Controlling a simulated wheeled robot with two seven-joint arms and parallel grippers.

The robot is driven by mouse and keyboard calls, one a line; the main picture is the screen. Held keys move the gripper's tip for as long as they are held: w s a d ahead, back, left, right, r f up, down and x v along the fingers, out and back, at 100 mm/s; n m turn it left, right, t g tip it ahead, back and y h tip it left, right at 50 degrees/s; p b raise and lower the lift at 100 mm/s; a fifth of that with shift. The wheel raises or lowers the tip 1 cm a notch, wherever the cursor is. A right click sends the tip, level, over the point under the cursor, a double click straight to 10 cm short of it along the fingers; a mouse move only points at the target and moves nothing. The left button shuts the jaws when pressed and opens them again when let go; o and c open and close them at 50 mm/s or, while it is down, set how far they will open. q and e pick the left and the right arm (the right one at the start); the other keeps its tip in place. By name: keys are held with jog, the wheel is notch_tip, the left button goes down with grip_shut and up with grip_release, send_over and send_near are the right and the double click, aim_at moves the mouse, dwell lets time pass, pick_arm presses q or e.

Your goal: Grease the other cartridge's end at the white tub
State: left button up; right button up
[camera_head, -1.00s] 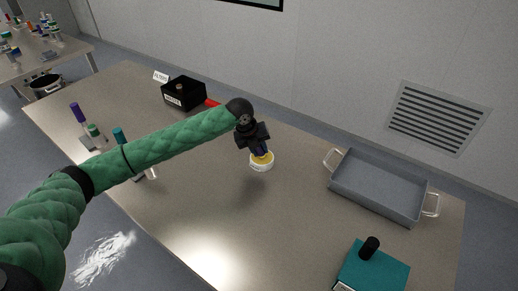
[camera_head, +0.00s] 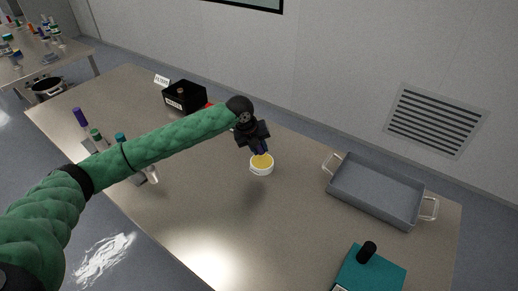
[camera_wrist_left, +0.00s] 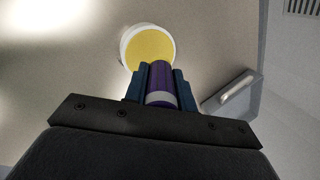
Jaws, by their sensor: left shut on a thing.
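The white tub (camera_head: 261,169) with yellow grease stands on the table near its middle, and it also shows in the left wrist view (camera_wrist_left: 148,47). My left gripper (camera_head: 259,148) is just above the tub, pointing down. It is shut on a purple cartridge (camera_wrist_left: 161,82) with a pale band. The cartridge's lower end is at the near edge of the yellow grease as seen from the wrist; I cannot tell whether it touches. In the head view the gripper mostly hides the cartridge. My right gripper is not in view.
A grey metal tray (camera_head: 376,192) with wire handles stands to the right. A teal box (camera_head: 369,271) with a black knob is at the front right. A black box (camera_head: 185,96) stands behind. Purple-capped (camera_head: 80,117) and teal-capped items stand at the left. The table's middle front is clear.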

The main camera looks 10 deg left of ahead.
pick_arm(q)
jog(key=shift+r+p, duration=1.25)
jog(key=shift+r, duration=0.7)
